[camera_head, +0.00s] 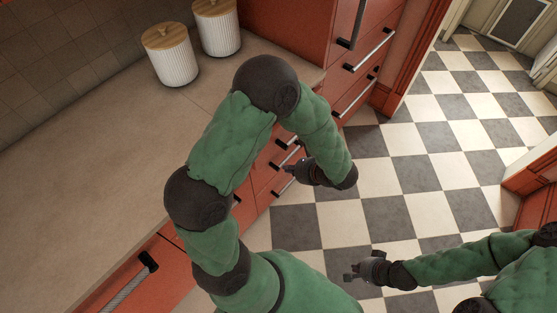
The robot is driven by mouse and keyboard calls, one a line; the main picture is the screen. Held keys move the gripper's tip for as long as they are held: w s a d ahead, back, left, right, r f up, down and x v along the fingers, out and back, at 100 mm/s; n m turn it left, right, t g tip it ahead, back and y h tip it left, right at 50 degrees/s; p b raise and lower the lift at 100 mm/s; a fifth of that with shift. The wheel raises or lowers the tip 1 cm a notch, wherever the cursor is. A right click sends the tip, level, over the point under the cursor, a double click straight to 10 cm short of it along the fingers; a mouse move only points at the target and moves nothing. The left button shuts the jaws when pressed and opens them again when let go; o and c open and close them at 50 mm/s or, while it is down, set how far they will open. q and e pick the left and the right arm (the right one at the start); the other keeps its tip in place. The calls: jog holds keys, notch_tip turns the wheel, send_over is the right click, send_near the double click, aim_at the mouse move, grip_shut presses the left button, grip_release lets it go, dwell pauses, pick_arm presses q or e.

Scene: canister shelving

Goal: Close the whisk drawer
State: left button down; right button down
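Red drawer fronts (263,180) with bar handles stand under the counter, partly hidden behind my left arm. No whisk shows, and I cannot tell which of these is the whisk drawer or how far any of them is open. My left gripper (291,170) is beside the drawer handles, pointing left toward the fronts. It is small and dark here, so its finger opening and any contact with a handle are unclear. My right gripper (350,275) is over the checkered floor, away from the drawers, with nothing visible in it; its finger opening is unclear.
The beige counter (90,180) carries two white ribbed canisters (175,62) (220,30) with wooden lids at the back. A tall red cabinet (290,25) with handles stands beyond. Another red cabinet (530,175) is at the right. The checkered floor (430,160) between is clear.

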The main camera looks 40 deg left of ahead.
pick_arm(q)
jog(key=b, duration=0.3)
send_near(259, 161)
notch_tip(259, 161, down, 4)
jog(key=shift+w+a+r, duration=0.1)
jog(key=shift+a, duration=0.85)
jog(key=shift+w+a+r, duration=0.1)
jog(key=shift+a, duration=0.85)
jog(key=a+b, duration=0.1)
jog(key=a, duration=0.4)
jog(key=shift+w, duration=0.15)
jog(key=shift+d, duration=0.1)
jog(key=shift+w, duration=0.1)
